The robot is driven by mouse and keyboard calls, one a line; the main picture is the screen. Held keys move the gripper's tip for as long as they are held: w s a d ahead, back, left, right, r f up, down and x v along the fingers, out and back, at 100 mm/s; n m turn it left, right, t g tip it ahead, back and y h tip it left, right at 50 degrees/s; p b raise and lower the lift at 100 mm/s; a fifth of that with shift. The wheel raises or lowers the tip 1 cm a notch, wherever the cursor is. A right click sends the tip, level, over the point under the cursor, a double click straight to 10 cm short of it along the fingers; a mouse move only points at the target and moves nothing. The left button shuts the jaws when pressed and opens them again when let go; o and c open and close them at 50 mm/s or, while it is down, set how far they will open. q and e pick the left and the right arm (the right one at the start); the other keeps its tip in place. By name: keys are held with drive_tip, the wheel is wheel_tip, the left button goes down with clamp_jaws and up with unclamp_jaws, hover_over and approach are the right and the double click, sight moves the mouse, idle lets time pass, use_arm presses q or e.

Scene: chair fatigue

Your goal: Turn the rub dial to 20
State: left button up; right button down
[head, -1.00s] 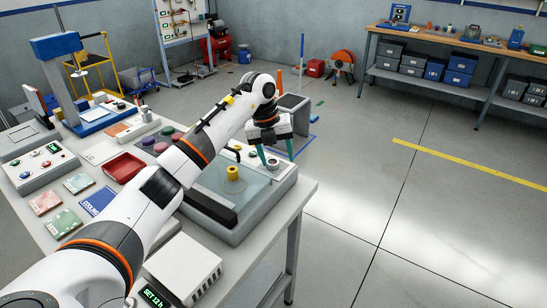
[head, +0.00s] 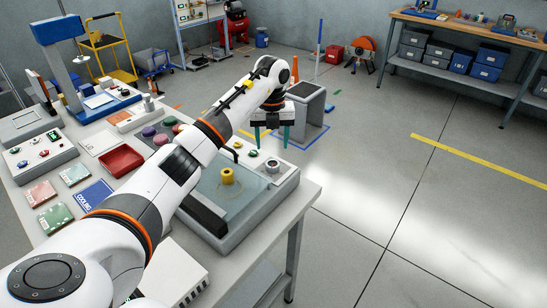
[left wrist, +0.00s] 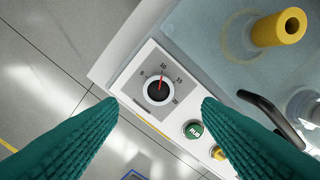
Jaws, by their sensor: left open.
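The rub dial (left wrist: 157,91) is a black knob with a red pointer on a grey scale plate on the machine's panel. In the left wrist view its pointer is at about the 10 mark; the 20 mark is at the plate's lower right. The dial also shows in the head view (head: 272,167). My left gripper (head: 271,138) has two green fingers, spread apart and empty. It hangs above the panel, apart from the dial. In the left wrist view the dial lies between and beyond the fingertips (left wrist: 158,101). My right gripper is not in view.
A green RUB button (left wrist: 193,130) and a yellow button (left wrist: 218,153) sit beside the dial. A yellow cylinder (head: 227,176) stands inside the machine's clear cover. A black handle (left wrist: 262,106) is close by. The bench (head: 311,190) ends just right of the machine, with open floor beyond.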

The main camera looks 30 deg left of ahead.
sight(272, 163)
use_arm(q)
wheel_tip(272, 163, down, 6)
drive_tip(key=shift+w+f+p, duration=0.15)
drive_tip(key=shift+p, duration=0.5)
drive_tip(key=shift+f, duration=0.7)
drive_tip(key=shift+c, duration=0.6)
drive_tip(key=c, duration=0.9)
